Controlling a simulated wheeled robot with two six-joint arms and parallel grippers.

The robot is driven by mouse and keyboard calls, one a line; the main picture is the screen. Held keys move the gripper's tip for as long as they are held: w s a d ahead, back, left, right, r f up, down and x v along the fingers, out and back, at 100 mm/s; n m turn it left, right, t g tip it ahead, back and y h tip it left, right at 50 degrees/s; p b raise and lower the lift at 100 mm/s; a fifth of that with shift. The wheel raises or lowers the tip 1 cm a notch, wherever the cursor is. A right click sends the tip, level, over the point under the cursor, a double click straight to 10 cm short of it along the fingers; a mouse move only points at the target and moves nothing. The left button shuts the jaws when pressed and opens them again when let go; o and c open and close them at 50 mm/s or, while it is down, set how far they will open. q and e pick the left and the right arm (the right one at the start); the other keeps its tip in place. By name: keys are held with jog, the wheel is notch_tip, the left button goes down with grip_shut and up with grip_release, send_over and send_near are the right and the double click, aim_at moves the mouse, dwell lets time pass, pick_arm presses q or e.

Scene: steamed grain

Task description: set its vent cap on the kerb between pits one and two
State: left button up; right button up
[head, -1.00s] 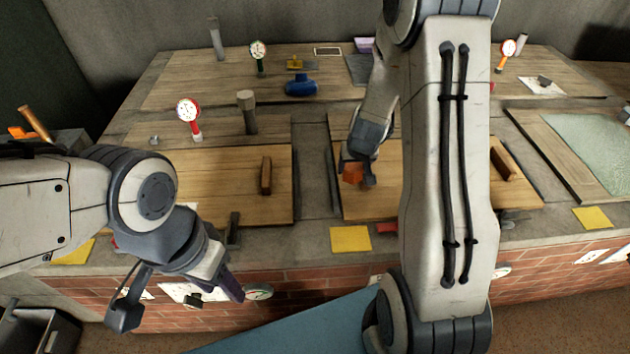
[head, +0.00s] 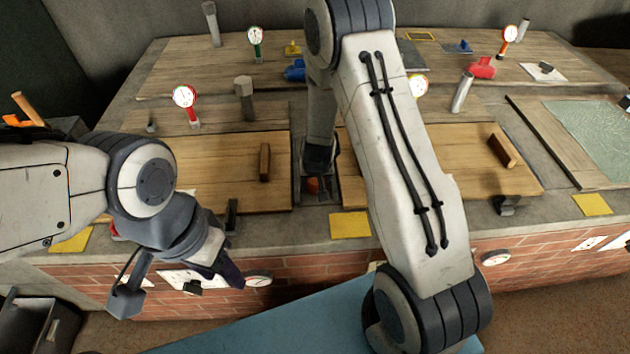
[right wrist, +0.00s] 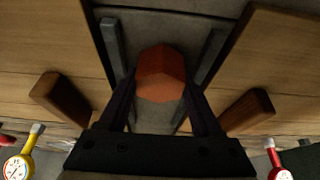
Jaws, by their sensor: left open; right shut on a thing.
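The vent cap is an orange-brown faceted block (right wrist: 160,72), held between the two fingers of my right gripper (right wrist: 160,85) in the right wrist view. In the head view my right gripper (head: 320,180) is over the grey kerb strip (head: 312,208) between two wooden pit lids, and only a little of the cap (head: 312,186) shows below it. I cannot tell whether the cap touches the kerb. My left gripper (head: 180,292) is open and empty in front of the brick face.
Wooden lids with bar handles lie left (head: 215,180) and right (head: 440,165) of the kerb. Dark rails (right wrist: 112,45) flank the strip under the cap. A red gauge (head: 186,98) and a grey post (head: 245,100) stand behind the left lid. A yellow card (head: 350,225) lies in front.

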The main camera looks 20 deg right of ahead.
jog(key=o, duration=1)
jog(key=shift+f, duration=0.1)
jog(key=shift+o, duration=0.2)
